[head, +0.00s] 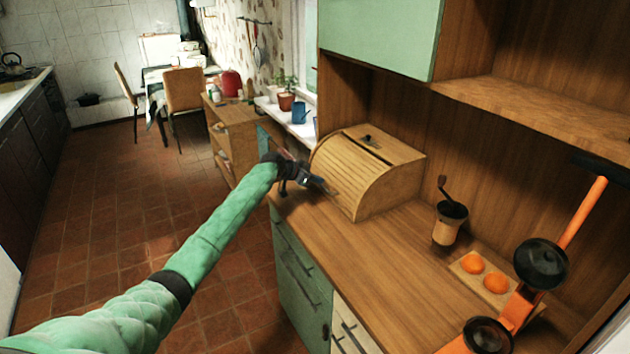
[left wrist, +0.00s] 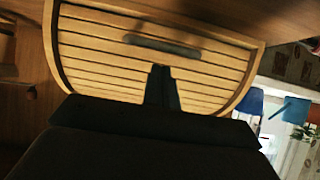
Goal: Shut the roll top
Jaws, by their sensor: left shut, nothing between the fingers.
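The wooden bread box with a roll top stands on the counter in the head view. Its curved slatted roll top (head: 338,172) covers the front, and I see no open gap below it. A dark slot (head: 367,150) runs along the top edge of the slats. In the left wrist view the slatted front (left wrist: 95,55) fills the upper middle, with a dark bar handle (left wrist: 162,46) across it. My left gripper (head: 326,188) is shut and empty, close in front of the slats; contact is unclear. It also shows in the left wrist view (left wrist: 161,78). My right gripper is out of view.
Right of the box stand a mill with a crank (head: 448,225), a board with oranges (head: 472,263) and an orange-and-black press-like device (head: 541,263). Cupboards and a shelf (head: 545,105) hang above. The counter's middle (head: 390,255) is clear. A blue can (head: 300,113) stands on the windowsill.

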